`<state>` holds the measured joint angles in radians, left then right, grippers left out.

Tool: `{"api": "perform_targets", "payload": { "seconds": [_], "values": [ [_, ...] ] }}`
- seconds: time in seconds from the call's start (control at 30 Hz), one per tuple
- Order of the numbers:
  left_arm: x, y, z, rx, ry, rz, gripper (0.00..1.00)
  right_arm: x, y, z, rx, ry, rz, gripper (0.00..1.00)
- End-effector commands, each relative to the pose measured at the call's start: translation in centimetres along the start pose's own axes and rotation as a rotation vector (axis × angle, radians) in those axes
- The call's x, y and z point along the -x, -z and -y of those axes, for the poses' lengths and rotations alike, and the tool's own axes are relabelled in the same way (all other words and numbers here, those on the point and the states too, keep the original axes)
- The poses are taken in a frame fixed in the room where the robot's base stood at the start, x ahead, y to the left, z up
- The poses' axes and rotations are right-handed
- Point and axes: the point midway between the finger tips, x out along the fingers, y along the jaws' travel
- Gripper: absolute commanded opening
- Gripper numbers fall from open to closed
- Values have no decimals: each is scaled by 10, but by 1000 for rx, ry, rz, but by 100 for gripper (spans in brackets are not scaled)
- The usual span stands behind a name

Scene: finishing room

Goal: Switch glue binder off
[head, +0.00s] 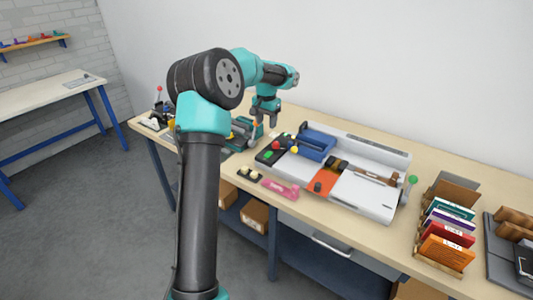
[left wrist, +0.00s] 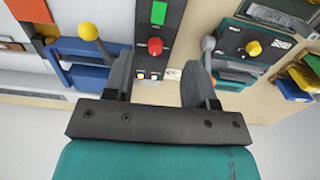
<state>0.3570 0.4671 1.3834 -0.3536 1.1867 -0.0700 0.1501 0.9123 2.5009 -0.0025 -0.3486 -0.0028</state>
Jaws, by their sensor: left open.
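The glue binder (head: 365,195) is a long white machine on the bench, with a blue clamp (head: 318,141) and an orange patch. Its black control panel (head: 271,151) is at its left end. My left gripper (head: 265,112) hangs over the bench near the panel, pointing down. In the left wrist view the open fingers (left wrist: 160,75) are apart on either side of the knob and buttons, with nothing held. Contact is not visible. My right gripper is out of view.
A teal machine with a yellow knob (left wrist: 253,47) stands beside the panel. The binder's yellow-balled lever (left wrist: 88,32) is on the other side. A pink object (head: 280,189) lies on the front bench edge. A rack of coloured books (head: 447,232) stands at the right.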

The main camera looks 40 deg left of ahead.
Motion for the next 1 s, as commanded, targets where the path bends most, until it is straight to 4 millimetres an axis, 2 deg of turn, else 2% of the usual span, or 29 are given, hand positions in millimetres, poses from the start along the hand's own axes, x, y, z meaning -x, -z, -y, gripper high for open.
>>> {"api": "perform_targets", "payload": {
  "seconds": [0.7,0.9,1.0],
  "values": [
    [-122,-1,0,0,0,3,51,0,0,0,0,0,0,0],
    [-145,0,0,0,0,2,51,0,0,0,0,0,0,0],
    [-150,0,0,0,0,1,51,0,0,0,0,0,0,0]
  ]
}}
